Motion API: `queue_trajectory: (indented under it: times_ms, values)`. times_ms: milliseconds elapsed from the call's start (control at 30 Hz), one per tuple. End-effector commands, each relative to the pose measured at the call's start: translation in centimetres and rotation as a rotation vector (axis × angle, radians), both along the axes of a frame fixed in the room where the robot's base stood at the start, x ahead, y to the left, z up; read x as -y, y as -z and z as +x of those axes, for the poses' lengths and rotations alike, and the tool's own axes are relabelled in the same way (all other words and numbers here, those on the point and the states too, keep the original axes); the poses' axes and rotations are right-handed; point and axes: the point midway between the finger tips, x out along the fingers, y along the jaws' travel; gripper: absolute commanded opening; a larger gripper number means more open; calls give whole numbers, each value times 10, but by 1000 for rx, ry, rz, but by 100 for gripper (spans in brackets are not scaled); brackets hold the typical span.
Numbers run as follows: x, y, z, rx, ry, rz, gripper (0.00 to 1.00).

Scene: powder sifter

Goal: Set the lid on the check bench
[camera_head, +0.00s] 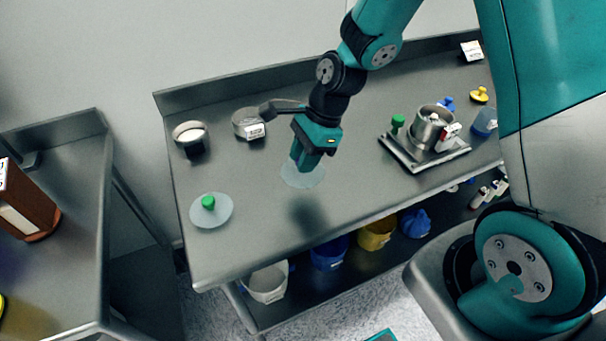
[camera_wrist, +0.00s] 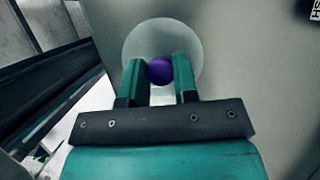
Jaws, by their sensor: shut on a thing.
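My gripper (camera_head: 306,164) is shut on the purple knob (camera_wrist: 160,71) of a pale, translucent round lid (camera_head: 296,178). The lid also shows in the wrist view (camera_wrist: 137,42), spread out beyond the fingers. The fingers hide the knob in the head view. The lid appears roughly level above the steel bench (camera_head: 255,190), with a dark shadow below it. A second pale lid (camera_head: 222,218) with a green knob (camera_head: 208,202) lies on the bench at the front left. I cannot tell from any label which surface is the check bench.
A powder-filled cup (camera_head: 190,133) and a round metal device (camera_head: 249,124) stand at the back left. A metal vessel (camera_head: 427,128) stands on a tray (camera_head: 420,164) at the right. A side table (camera_head: 80,160) holds a brown container (camera_head: 28,215). The front middle of the bench is clear.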

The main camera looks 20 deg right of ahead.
Motion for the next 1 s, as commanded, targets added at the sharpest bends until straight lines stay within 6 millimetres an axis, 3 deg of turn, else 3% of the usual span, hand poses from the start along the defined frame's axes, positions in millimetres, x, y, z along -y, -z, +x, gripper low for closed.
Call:
queue_trajectory:
  times_ms: [433, 833, 867, 933, 1000]
  values:
    - [0, 54, 0, -2, -1, 0, 4]
    - [0, 61, 0, 0, -1, 0, 4]
    - [0, 60, 0, 1, -1, 0, 32]
    - [0, 60, 0, 1, -1, 0, 48]
    - [0, 59, 0, 0, -1, 0, 53]
